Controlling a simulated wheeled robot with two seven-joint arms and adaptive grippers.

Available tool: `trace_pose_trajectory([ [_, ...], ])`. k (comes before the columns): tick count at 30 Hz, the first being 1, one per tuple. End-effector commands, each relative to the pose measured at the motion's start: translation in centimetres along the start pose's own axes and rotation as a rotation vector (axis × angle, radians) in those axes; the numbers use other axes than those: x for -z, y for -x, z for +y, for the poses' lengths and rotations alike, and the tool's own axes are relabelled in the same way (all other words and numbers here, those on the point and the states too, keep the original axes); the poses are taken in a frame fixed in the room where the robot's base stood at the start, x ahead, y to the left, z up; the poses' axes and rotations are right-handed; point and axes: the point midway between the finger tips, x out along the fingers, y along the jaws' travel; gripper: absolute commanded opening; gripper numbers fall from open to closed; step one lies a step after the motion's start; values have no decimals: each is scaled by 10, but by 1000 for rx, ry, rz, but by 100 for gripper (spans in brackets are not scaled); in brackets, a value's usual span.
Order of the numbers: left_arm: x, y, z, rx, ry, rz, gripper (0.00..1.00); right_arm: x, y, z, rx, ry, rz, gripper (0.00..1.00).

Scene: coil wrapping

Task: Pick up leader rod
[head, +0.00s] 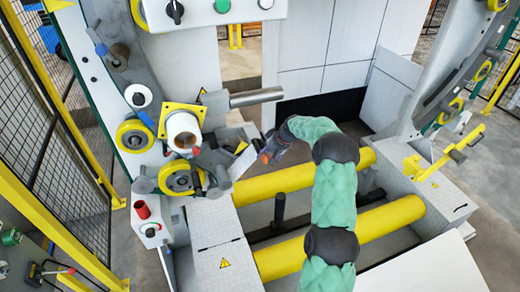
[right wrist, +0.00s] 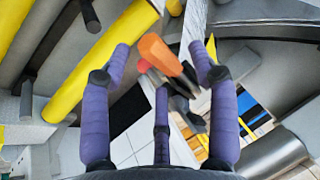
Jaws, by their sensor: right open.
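An orange-ended piece with a dark body (right wrist: 160,52) shows in the right wrist view, and I take it for the leader rod. Its orange end lies between the tips of my right gripper (right wrist: 158,62), whose purple fingers are spread open. I cannot tell whether any finger touches it. In the head view my right gripper (head: 268,153) reaches in left of the green-sleeved arm, beside the machine's left column. The orange end (head: 264,157) shows only as a small patch there. The rest of the rod is hard to make out. My left gripper is not in view.
Two yellow rollers (head: 275,183) run below my right arm. A white roll (head: 182,131) on a yellow plate and a yellow-rimmed wheel (head: 180,178) stand left of the gripper. A grey metal shaft (head: 255,97) sticks out above it. A lever stand (head: 445,155) is at right.

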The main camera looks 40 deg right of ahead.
Motion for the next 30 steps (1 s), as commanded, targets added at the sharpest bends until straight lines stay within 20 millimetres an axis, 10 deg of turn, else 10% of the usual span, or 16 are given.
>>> trace_pose_trajectory([
  [9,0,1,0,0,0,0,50,0,-5,0,0,0,1,58],
  [15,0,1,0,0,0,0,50,0,-5,0,0,0,0,1],
  [30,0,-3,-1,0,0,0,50,4,2,-2,0,2,4,0],
])
